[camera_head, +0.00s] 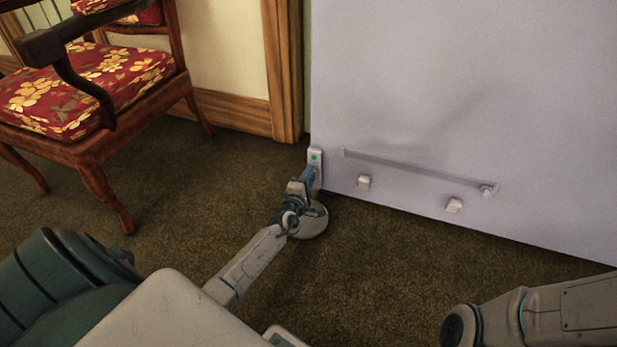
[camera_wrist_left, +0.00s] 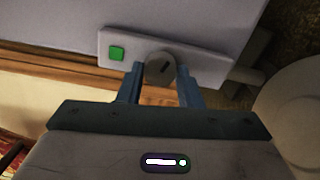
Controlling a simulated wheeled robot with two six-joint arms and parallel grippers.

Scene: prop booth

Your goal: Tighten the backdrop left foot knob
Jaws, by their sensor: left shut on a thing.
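The backdrop (camera_head: 450,90) is a large pale lilac panel standing on the carpet. At its lower left edge is a light plate with a green square (camera_head: 315,156); the green square also shows in the left wrist view (camera_wrist_left: 117,53). A round grey knob with a dark slot (camera_wrist_left: 160,68) sits on this plate. My left gripper (camera_head: 311,177) reaches down to the plate, and in the left wrist view its fingers (camera_wrist_left: 161,86) are shut on the knob, one on each side. In the head view the gripper hides the knob. My right gripper is out of view; only part of my right arm shows at lower right.
A wooden chair with a red floral seat (camera_head: 85,88) stands at the left. A rail (camera_head: 415,172) and small white blocks (camera_head: 454,205) are on the backdrop. Carpet in the middle is clear.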

